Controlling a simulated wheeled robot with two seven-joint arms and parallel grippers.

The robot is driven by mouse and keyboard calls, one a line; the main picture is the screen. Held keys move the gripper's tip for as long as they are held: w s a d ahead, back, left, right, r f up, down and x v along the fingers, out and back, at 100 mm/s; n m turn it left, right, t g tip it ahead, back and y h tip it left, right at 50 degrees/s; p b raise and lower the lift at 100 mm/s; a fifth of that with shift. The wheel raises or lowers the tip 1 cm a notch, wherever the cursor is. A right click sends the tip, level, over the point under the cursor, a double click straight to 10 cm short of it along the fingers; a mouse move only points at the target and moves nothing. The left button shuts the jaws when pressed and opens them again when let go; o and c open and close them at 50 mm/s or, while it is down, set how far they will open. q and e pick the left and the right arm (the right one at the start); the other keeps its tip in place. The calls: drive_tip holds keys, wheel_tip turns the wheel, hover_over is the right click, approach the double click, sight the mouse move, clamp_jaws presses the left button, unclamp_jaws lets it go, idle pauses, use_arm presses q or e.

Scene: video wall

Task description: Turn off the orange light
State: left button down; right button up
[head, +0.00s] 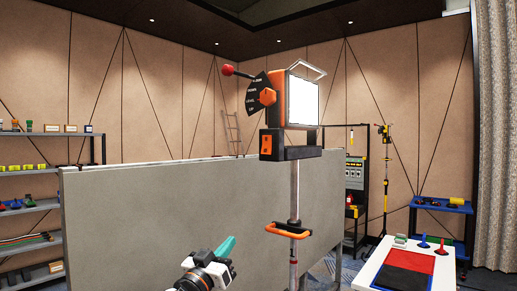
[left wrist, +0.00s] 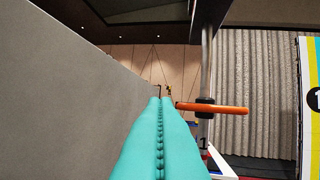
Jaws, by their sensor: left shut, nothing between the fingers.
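The orange work light (head: 286,98) stands on a pole in the middle of the head view, and its white panel is bright. An orange knob (head: 267,97) sits on a black dial plate on its left side, with a red-tipped lever (head: 228,70) above. An orange switch (head: 266,145) is on the black box below the lamp. My left gripper (head: 226,246) is low and left of the pole, with teal fingers shut and empty. In the left wrist view its fingers (left wrist: 160,105) point forward beside the orange pole handle (left wrist: 215,107). My right gripper is not in view.
A grey partition (head: 160,215) stands behind and left of the pole; it also fills the left of the left wrist view (left wrist: 70,100). Shelves with small items (head: 30,205) are at the far left. A white table (head: 410,270) with red and black mats is at the lower right.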

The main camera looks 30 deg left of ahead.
sight(267, 145)
use_arm(q)
drive_tip(key=s+d+r+m+t+h, duration=0.1)
drive_tip(key=s+d+r+t+h, duration=0.1)
drive_tip(key=r, duration=0.6)
drive_tip(key=s+d+r+m+t+h, duration=0.1)
drive_tip(key=s+d+r+m+h, duration=0.1)
drive_tip(key=s+d+r, duration=0.2)
drive_tip(key=s+r, duration=0.3)
drive_tip(key=r, duration=0.1)
drive_tip(key=shift+s+d+r+t+p, duration=0.25)
drive_tip(key=shift+d+r+t+p, duration=0.05)
drive_tip(key=shift+t+p, duration=0.1)
drive_tip(key=p+x, duration=0.2)
drive_tip(key=x, duration=0.2)
drive_tip(key=f+p+x, duration=0.1)
drive_tip(key=p+x, duration=0.2)
drive_tip(key=x, duration=0.1)
drive_tip(key=w+p+x, duration=0.1)
drive_tip(key=p+x, duration=0.2)
drive_tip(key=x, duration=0.1)
drive_tip(key=shift+w+f, duration=0.15)
drive_tip(key=shift+w, duration=0.1)
drive_tip(key=shift+w+d+f, duration=0.1)
drive_tip(key=shift+w+f, duration=0.2)
drive_tip(key=shift+w, duration=0.25)
drive_tip(key=shift+s, duration=0.1)
